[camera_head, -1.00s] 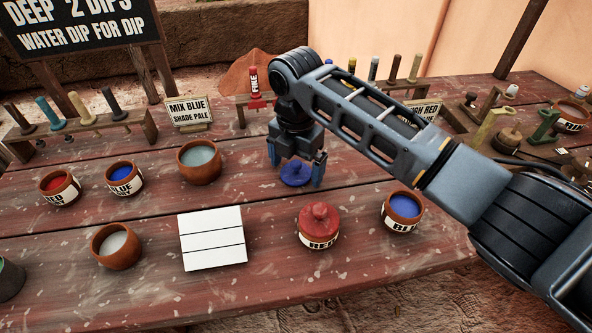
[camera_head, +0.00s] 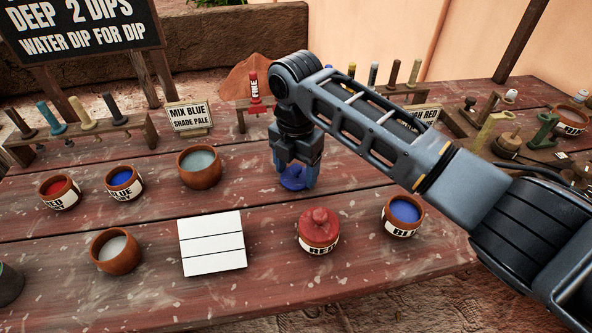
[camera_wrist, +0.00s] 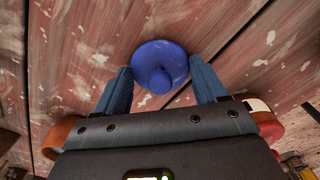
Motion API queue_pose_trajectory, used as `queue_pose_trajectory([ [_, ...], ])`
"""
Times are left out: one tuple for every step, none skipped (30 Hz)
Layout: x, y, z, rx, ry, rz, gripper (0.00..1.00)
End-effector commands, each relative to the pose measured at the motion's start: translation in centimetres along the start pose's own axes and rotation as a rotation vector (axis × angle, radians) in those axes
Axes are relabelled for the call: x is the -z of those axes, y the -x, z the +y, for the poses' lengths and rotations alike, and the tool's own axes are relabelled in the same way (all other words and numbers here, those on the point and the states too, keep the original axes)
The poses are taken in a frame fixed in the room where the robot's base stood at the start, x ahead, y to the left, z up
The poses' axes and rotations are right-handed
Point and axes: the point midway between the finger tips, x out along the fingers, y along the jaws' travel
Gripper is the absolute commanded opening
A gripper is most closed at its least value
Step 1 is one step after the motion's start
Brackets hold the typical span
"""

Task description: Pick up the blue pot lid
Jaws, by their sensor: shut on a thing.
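The blue pot lid (camera_head: 292,179), a round disc with a knob, is low over the table behind the red-lidded pot, between my fingers. My gripper (camera_head: 298,184) points down and is shut on the lid. In the wrist view the lid (camera_wrist: 158,58) shows whole, with its knob towards the camera and one finger on each side. I cannot tell whether the lid still touches the table. The open pot with blue glaze (camera_head: 403,212) stands to the right without a lid.
The red-lidded pot (camera_head: 319,230) and a white tile board (camera_head: 212,243) stand in front. A grey-glaze bowl (camera_head: 199,166), a smaller blue pot (camera_head: 125,182) and a red pot (camera_head: 60,191) are at left. A tool rack (camera_head: 90,132) and a sign card (camera_head: 189,117) stand behind.

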Motion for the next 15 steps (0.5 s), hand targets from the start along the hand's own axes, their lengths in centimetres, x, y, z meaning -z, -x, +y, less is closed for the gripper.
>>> queue_pose_trajectory([
  [0.0, 0.3, 0.0, -0.002, 0.000, -0.001, 0.42],
  [0.0, 0.6, 0.1, -0.002, 0.000, -0.001, 0.42],
  [-0.1, 0.9, 0.1, -0.003, 0.000, -0.001, 0.42],
  [0.0, 1.2, 0.1, -0.003, 0.001, -0.001, 0.42],
  [0.0, 1.6, 0.1, -0.002, 0.001, -0.001, 0.42],
  [0.0, 2.1, 0.1, -0.003, 0.001, -0.002, 0.42],
  [-0.1, 2.6, 0.1, -0.003, 0.001, -0.001, 0.42],
  [0.0, 3.1, 0.1, -0.003, 0.000, -0.001, 0.42],
  [0.0, 3.8, 0.1, -0.004, 0.001, -0.001, 0.42],
  [-0.2, 4.1, -0.4, -0.003, -0.002, 0.001, 0.42],
  [-0.4, 4.4, -1.1, -0.003, -0.003, 0.001, 0.42],
  [-0.6, 4.9, -2.0, -0.003, -0.003, 0.001, 0.42],
  [-0.8, 5.3, -2.6, -0.004, -0.003, 0.000, 0.42],
  [-1.0, 5.8, -3.4, -0.004, -0.004, 0.000, 0.42],
  [-1.2, 6.3, -4.3, -0.005, -0.003, 0.000, 0.42],
])
